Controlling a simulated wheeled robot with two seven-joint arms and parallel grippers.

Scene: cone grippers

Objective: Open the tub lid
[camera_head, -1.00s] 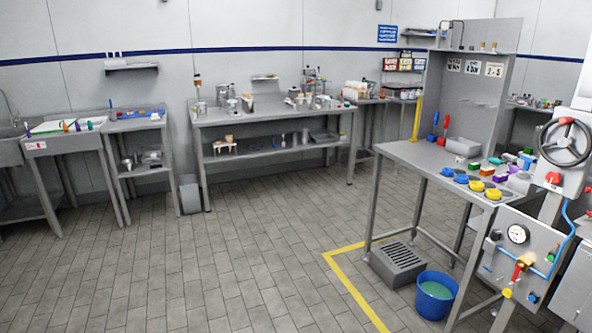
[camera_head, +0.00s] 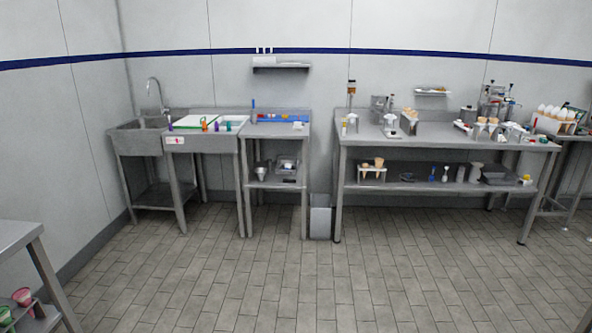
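Neither of my grippers shows in the head view. I cannot pick out the tub or its lid for certain. A long steel table (camera_head: 445,145) stands against the back wall at the right. Metal containers (camera_head: 382,107) and small holders with cones (camera_head: 410,118) stand on its top, too small to make out fully. Its lower shelf (camera_head: 440,187) holds a cone stand (camera_head: 372,171) and several small items. At the far right, a holder with several white-topped cones (camera_head: 553,118) stands on another table.
A sink (camera_head: 140,138) with a side counter and a small table (camera_head: 275,130) stand left of the long table. A grey bin (camera_head: 320,218) stands on the floor between them. A table corner (camera_head: 18,236) juts in at left. The tiled floor in front is clear.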

